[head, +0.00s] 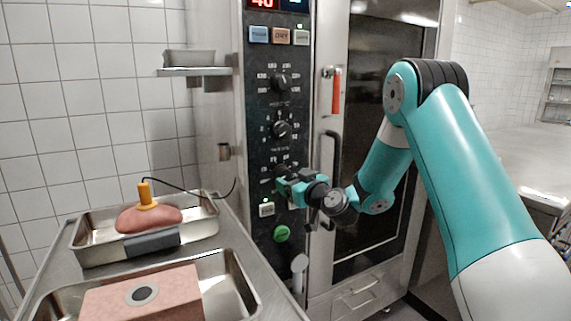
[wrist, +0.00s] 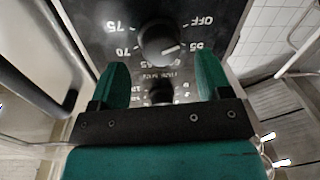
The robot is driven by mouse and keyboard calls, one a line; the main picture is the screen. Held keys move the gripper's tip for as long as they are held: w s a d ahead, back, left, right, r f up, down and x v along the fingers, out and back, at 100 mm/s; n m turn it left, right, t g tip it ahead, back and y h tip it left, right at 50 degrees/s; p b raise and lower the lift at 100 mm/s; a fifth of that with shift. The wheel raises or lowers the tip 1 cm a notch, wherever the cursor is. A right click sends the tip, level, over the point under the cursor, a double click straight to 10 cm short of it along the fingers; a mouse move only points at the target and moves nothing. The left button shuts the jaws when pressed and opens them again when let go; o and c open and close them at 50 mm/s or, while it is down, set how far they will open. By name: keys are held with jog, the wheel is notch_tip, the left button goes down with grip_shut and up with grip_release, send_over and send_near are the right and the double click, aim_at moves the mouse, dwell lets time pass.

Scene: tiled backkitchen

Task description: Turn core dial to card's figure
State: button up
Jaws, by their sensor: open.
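The core dial (wrist: 158,46) is a round black knob on the dark panel in the wrist view, among white marks such as OFF, 70 and 75. Its white pointer line is turned toward the right of that picture, near the mark at the right that looks like 55. My gripper (wrist: 160,64) is open, with one green finger on each side below the dial; I see no contact with the knob. In the head view my gripper (head: 287,182) is at the lowest dial of the panel and hides most of it. I cannot make out a card with a figure in either view.
The panel has two more dials, upper (head: 281,82) and middle (head: 281,130), and a green button (head: 282,235). Steel trays (head: 205,228) with meat and a yellow-handled probe (head: 146,196) stand at left.

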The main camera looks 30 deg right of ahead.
aim_at(286, 177)
jog(key=shift+w+a+p, duration=0.15)
jog(key=shift+w+p, duration=0.5)
jog(key=shift+w, duration=1.35)
jog(key=c, duration=0.9)
jog(key=shift+o, duration=0.2)
jog(key=shift+f, duration=0.1)
